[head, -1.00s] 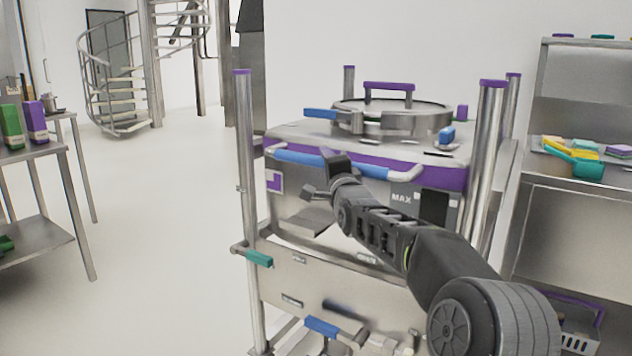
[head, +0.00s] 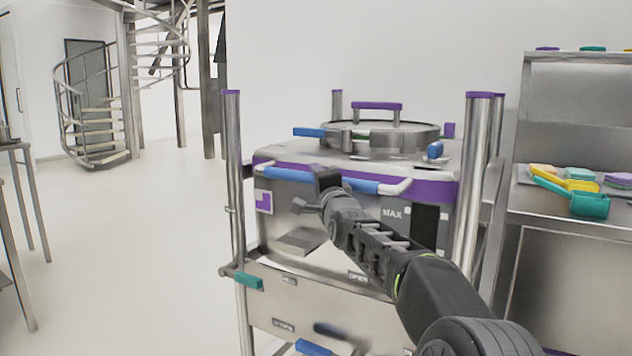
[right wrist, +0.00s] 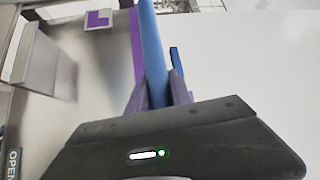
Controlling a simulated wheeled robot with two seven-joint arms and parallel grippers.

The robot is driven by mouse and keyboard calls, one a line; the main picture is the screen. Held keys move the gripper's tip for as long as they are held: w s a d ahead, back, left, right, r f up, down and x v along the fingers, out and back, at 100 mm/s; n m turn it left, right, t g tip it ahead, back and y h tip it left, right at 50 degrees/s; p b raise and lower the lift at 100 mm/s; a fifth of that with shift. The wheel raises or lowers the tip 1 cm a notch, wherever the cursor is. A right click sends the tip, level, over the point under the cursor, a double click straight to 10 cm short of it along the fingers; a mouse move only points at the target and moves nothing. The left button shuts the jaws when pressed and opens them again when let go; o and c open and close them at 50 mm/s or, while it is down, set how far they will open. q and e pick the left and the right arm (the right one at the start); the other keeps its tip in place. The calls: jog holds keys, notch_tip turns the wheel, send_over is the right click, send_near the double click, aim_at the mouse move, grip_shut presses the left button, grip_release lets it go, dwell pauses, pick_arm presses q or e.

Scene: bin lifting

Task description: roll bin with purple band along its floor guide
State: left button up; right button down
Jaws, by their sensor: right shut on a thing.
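The bin with the purple band (head: 432,191) is a steel box in a frame of upright posts with purple caps. A round lid with a purple handle sits on its top. A handle bar (head: 279,173) with a blue grip runs along its front. In the right wrist view the blue bar (right wrist: 151,50) passes between the fingers of the gripper (right wrist: 158,92). The purple band also shows there. My left gripper is not in view. I cannot make out a floor guide.
A steel bench (head: 560,212) with coloured scoops and sponges stands close on the right. Part of a table (head: 14,230) shows at the left edge. A spiral staircase (head: 95,105) stands at the back left. The floor left of the bin is open.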

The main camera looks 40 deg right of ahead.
jog(key=shift+d+f, duration=0.3)
jog(key=shift+f, duration=0.15)
jog(key=c, duration=1.3)
grip_release()
jog(key=shift+s, duration=0.1)
jog(key=shift+o, duration=0.8)
jog(key=shift+a+r, duration=0.1)
jog(key=shift+r, duration=0.15)
jog(key=shift+a, duration=0.1)
jog(key=v, duration=0.7)
jog(key=shift+s, duration=0.35)
jog(key=shift+a, duration=0.1)
